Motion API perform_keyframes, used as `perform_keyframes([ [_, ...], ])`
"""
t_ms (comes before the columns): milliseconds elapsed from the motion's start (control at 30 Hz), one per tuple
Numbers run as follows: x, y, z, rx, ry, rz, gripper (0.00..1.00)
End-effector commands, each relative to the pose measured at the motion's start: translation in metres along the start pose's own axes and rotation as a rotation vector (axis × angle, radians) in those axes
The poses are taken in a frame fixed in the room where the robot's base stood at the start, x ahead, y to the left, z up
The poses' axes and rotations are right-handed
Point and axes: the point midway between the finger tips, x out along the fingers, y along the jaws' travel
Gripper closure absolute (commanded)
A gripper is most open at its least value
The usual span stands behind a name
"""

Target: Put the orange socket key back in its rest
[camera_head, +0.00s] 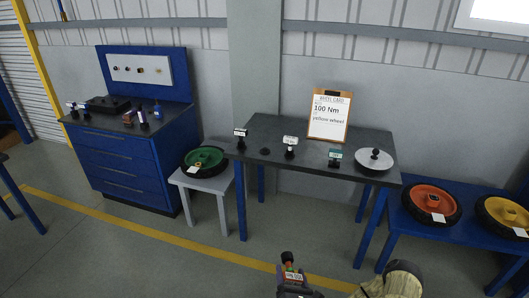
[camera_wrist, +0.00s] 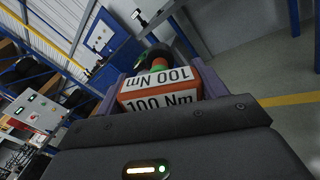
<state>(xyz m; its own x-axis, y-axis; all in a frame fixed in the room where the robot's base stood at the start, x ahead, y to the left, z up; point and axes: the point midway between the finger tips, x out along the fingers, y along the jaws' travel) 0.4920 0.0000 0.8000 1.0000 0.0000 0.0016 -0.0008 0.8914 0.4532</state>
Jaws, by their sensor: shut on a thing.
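My gripper (camera_wrist: 160,95) is shut on the orange socket key (camera_wrist: 165,90), an orange block marked "100 Nm" with a dark round end pointing away from the wrist. In the head view the key (camera_head: 291,274) stands up from my gripper (camera_head: 292,288) at the bottom, in front of the dark table (camera_head: 330,178) and apart from it. On the table, a small dark round piece (camera_head: 265,151) sits bare between two keys with pale heads; it looks like an empty rest. The held key hides part of the wrist view.
Keys stand at the table's left (camera_head: 240,138), middle (camera_head: 290,147) and right (camera_head: 335,157). A silver disc (camera_head: 375,160) lies at the right end, and a card reading "100 Nm, yellow wheel" (camera_head: 329,115) stands behind. A stool (camera_head: 203,184) holds a green wheel.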

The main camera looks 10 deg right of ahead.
Motion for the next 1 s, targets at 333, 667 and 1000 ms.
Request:
perform_keyframes([
  [333, 0.004, 0.002, 0.004, 0.001, -0.002, -0.002, 0.84],
  [667, 0.042, 0.023, 0.047, 0.002, -0.004, -0.002, 0.84],
  [1000, 0.044, 0.025, 0.049, 0.0, -0.001, 0.001, 0.84],
])
